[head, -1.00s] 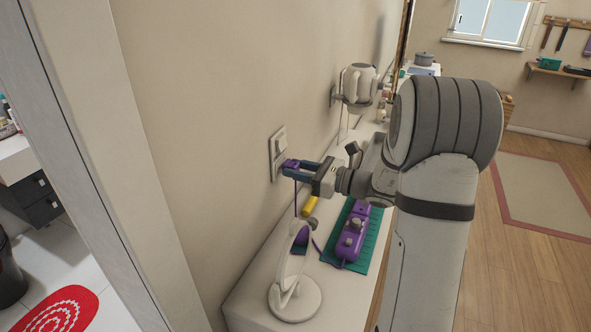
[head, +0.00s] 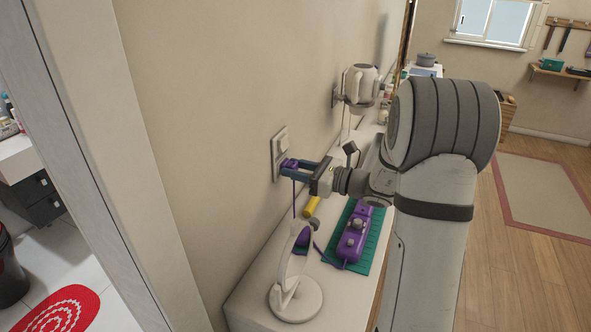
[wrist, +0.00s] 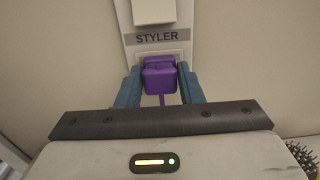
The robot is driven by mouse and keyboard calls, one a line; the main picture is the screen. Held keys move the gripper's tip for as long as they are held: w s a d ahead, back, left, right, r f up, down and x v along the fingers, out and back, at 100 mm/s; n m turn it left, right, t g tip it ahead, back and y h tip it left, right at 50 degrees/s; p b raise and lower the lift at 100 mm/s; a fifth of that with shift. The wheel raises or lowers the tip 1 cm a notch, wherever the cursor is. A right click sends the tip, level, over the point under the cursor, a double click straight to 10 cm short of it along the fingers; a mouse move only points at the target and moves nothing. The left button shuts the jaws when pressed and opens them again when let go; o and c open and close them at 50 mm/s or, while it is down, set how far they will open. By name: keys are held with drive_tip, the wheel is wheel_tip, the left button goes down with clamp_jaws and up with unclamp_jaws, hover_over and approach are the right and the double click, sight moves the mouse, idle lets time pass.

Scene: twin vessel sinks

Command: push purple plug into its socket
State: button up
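The purple plug (wrist: 160,80) is between the blue fingers of my gripper (wrist: 160,92), right at the wall plate (wrist: 157,20) under the label "STYLER". The fingers lie along both sides of the plug, and its cord hangs down. In the head view the plug (head: 288,163) is against the lower part of the wall plate (head: 279,141), with my gripper (head: 292,171) around it. The socket holes are hidden behind the plug, so I cannot tell how deep it sits. The cord runs down toward a purple styler (head: 355,235) on a green mat (head: 377,244).
A white round mirror or stand (head: 295,302) stands at the front of the white counter (head: 255,295). A yellow object (head: 311,206) lies behind it. A white hair dryer (head: 359,82) hangs on the wall farther back. A dark brush (wrist: 300,158) shows at lower right.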

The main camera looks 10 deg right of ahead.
drive_tip(key=o, duration=0.5)
drive_tip(key=b+v, duration=0.1)
drive_tip(key=v, duration=0.6)
drive_tip(key=shift+s+d, duration=0.25)
drive_tip(key=shift+d, duration=0.05)
drive_tip(key=v, duration=1)
drive_tip(key=shift+p, duration=0.45)
drive_tip(key=shift+s, duration=0.1)
idle(0.4)
